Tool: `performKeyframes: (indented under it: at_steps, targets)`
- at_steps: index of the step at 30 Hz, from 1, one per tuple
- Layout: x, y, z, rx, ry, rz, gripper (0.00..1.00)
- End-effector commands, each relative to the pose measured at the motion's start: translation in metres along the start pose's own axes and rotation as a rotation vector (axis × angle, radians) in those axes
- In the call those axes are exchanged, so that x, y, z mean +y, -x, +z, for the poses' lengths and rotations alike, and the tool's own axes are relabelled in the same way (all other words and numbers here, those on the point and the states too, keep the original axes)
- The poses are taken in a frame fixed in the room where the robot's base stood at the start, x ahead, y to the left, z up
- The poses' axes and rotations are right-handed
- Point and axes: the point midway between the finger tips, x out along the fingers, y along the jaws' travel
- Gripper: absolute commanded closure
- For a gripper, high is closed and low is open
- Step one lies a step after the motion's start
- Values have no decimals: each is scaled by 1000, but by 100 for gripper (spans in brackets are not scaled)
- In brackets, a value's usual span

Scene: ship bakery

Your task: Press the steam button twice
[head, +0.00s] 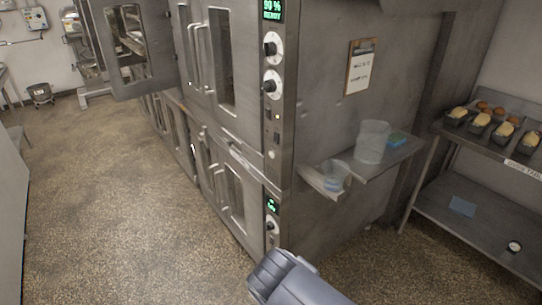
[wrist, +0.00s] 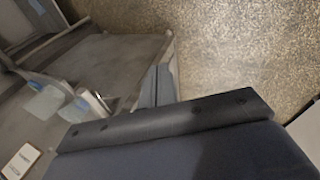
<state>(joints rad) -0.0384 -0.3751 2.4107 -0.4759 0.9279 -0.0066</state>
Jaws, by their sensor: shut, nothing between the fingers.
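The tall steel oven stack (head: 225,100) stands in the middle of the head view. Its upper control panel (head: 282,140) carries a green display (head: 271,10) that seems to read "90 % READY", two round knobs, a small lit button (head: 277,117) and a pale round button (head: 271,154) lower down. The labels are too small to read, so I cannot tell which is the steam button. A lower display (head: 271,205) glows green above another knob. My gripper (wrist: 165,84) is shut and empty in the wrist view, over the floor and apart from the panel. My arm shows at the bottom of the head view.
A side shelf (head: 397,148) on the oven holds a clear container (head: 372,141) and a small cup (head: 336,177). A clipboard (head: 360,66) hangs above. A steel table (head: 463,134) with loaf tins stands right. An oven door (head: 128,45) is open far left. The left floor is clear.

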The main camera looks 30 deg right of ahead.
Motion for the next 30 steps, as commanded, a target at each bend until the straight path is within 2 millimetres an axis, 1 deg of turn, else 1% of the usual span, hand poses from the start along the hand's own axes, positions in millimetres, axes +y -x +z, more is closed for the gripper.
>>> performKeyframes:
  at_steps: [20,22,23,26,29,30]
  targets:
    - [0,0,0,0,0,0,100]
    - [-2,-1,-3,9,13,-5,100]
    - [-4,-1,-6,19,26,-11,100]
    - [-19,-5,-29,91,123,-51,100]
    - [-48,-6,-71,234,298,-112,100]
    - [-64,-5,-92,309,382,-135,100]
